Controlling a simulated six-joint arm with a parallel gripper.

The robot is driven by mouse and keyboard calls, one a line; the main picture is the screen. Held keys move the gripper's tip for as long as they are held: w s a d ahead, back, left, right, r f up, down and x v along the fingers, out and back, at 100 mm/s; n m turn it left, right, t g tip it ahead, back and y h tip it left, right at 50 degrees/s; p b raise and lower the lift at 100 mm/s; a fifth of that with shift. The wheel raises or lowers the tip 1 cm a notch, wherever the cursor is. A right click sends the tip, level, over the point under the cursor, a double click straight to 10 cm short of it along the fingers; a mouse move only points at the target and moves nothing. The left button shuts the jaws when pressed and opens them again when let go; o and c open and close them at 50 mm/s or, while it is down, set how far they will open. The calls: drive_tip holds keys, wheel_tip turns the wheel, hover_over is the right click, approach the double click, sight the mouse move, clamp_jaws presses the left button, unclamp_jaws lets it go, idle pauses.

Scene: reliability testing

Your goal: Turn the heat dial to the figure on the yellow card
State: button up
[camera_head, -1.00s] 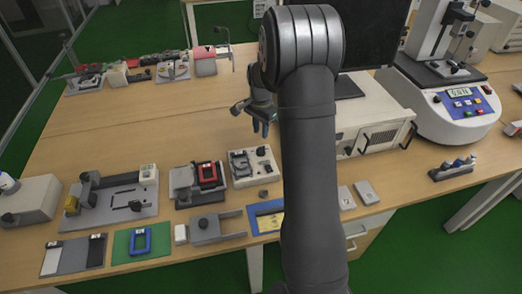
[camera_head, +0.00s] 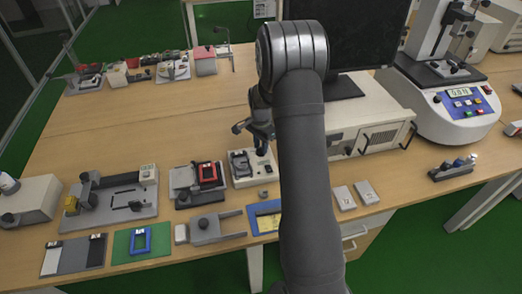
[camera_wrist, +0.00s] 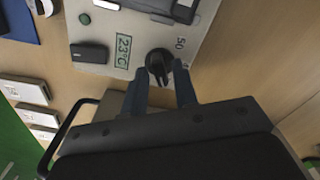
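The heat dial (camera_wrist: 158,62) is a round black knob on a pale panel (camera_wrist: 95,50) in the wrist view. A "50" mark sits beside it, and a green display (camera_wrist: 123,51) reads 23°C. My gripper (camera_wrist: 159,72) is open, with one blue finger on either side of the dial; contact cannot be told. In the head view my gripper (camera_head: 261,148) is low over the right part of the pale unit (camera_head: 241,182) and hides the dial there. A yellow card (camera_head: 268,221) lies on a blue mat, partly behind my arm; its figure is unreadable.
A grey bracket (camera_head: 217,228) and a small grey block (camera_head: 265,195) lie in front of the unit. A red-framed fixture (camera_head: 207,172) stands close on its left. A large pale box with a handle (camera_head: 372,135) stands right of my arm.

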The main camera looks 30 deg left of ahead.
clamp_jaws()
drive_tip(key=shift+n, duration=6)
unclamp_jaws()
drive_tip(key=shift+r, duration=0.15)
drive_tip(key=shift+r, duration=2.1)
